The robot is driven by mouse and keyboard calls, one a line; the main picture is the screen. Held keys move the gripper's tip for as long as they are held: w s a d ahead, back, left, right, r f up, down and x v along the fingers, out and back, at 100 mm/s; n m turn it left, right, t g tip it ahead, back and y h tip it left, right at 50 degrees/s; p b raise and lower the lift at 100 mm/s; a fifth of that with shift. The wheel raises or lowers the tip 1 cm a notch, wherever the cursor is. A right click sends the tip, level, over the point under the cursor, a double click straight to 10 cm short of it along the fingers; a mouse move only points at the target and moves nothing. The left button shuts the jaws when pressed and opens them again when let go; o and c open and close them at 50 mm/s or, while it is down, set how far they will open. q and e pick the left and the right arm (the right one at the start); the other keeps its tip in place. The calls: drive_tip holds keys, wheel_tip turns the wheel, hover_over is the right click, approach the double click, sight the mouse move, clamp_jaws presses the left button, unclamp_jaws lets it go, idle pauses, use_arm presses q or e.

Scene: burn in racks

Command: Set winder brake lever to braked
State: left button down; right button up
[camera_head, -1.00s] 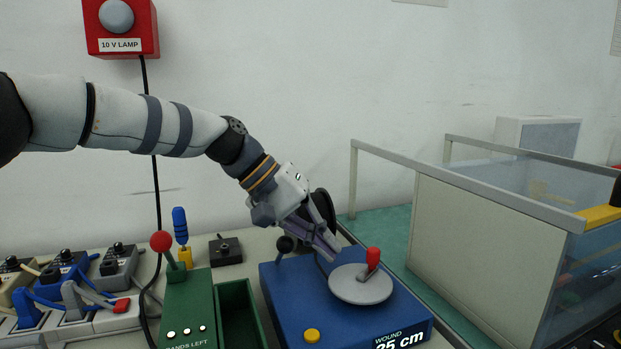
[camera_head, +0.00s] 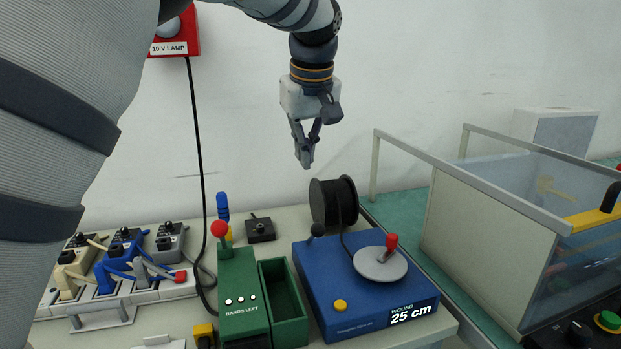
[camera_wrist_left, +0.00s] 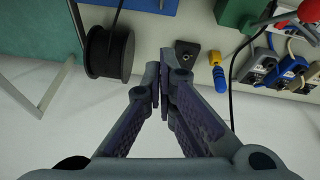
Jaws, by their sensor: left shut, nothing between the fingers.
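The winder (camera_head: 330,268) is a blue box with a grey crank disc (camera_head: 372,262) and a red handle (camera_head: 391,243) on top. A black spool (camera_head: 333,202) stands at its back; it also shows in the left wrist view (camera_wrist_left: 108,52). A short lever with a black knob (camera_head: 317,230) rises from the box's back left; I cannot tell its setting. The display (camera_head: 411,313) reads "WOUND 25 cm". My left gripper (camera_head: 305,163) is shut and empty, above and behind the winder, touching nothing. Its closed fingertips show in the wrist view (camera_wrist_left: 161,70). My right gripper is out of view.
A green box (camera_head: 243,292) with a red-knobbed lever (camera_head: 219,229) and an open green bin (camera_head: 284,308) stand left of the winder. A small black box (camera_head: 260,229) sits behind them. A clear-walled enclosure (camera_head: 500,240) stands at right. A black cable hangs from the red lamp box (camera_head: 182,35).

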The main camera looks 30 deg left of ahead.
use_arm(q)
drive_tip(key=f, duration=0.9)
drive_tip(key=shift+w+d+f+p, duration=0.3)
drive_tip(key=shift+w+f+p, duration=0.05)
drive_tip(key=shift+p, duration=0.05)
drive_tip(key=shift+d+f, duration=0.1)
drive_tip(key=shift+f, duration=0.25)
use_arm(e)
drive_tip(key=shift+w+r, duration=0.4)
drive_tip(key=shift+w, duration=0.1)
